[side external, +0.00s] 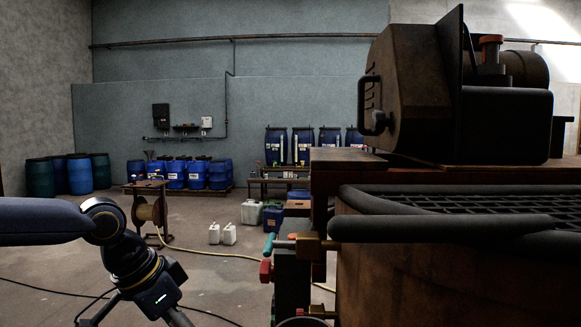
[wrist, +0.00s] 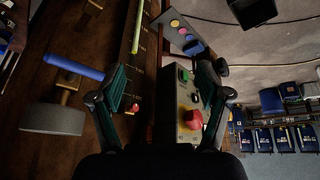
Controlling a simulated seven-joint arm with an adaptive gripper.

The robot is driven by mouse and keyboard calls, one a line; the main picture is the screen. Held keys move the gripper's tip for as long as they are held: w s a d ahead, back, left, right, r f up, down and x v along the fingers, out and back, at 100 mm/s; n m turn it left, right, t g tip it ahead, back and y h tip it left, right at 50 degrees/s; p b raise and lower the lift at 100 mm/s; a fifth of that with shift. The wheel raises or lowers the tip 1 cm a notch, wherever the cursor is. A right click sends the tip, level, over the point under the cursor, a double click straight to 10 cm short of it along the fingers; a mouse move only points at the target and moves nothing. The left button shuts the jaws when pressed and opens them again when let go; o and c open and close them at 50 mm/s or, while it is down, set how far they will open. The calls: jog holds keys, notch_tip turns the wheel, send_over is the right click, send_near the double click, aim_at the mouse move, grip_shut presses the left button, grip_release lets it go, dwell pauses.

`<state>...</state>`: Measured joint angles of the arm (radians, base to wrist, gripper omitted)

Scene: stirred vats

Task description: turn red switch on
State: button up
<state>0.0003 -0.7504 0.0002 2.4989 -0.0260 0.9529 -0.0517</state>
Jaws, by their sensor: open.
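A red knob (wrist: 192,119) sits on a beige control box (wrist: 186,136) in the wrist view, just inside my right-hand finger. A green button (wrist: 183,75) is farther up the same box. My gripper (wrist: 160,76) is open and empty, its two fingers spread on either side of part of the box. In the side external view my gripper (side external: 132,317) is at lower left, pointing down, its fingertips near or past the bottom edge. A red part (side external: 266,271) shows at the machine's left edge there; I cannot tell whether it is the same knob. The switch's position is unclear.
A small panel with coloured buttons (wrist: 181,33) and a blue-handled valve (wrist: 73,66) are nearby. The large brown machine (side external: 400,265) fills the right of the side view. Blue drums (side external: 197,175) and a hose reel (side external: 148,212) stand behind on open floor.

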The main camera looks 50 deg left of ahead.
jog(key=d+r+n+g+h, duration=0.3)
jog(key=d+n+g+h, duration=0.2)
jog(key=d+n+h, duration=0.15)
jog(key=w+a+r+n+t+h, duration=0.3)
jog(key=w+a+r+n+h, duration=0.1)
jog(key=w+a+n+h, duration=0.4)
jog(key=w+a+f+n+t, duration=0.1)
jog(key=w+a+n+t, duration=0.15)
jog(key=a, duration=0.25)
jog(key=w+a+f+n+t, duration=0.1)
jog(key=a+n+t, duration=0.2)
jog(key=a+n, duration=0.15)
jog(key=n+t+y, duration=0.2)
jog(key=n+t, duration=0.2)
jog(key=n, duration=0.1)
send_near(261, 269)
jog(key=x, duration=0.3)
jog(key=w+a+x, duration=0.1)
jog(key=x, duration=0.2)
jog(key=f+x, duration=0.1)
jog(key=x, duration=0.2)
jog(key=shift+w+f, duration=0.1)
jog(key=shift+w, duration=0.3)
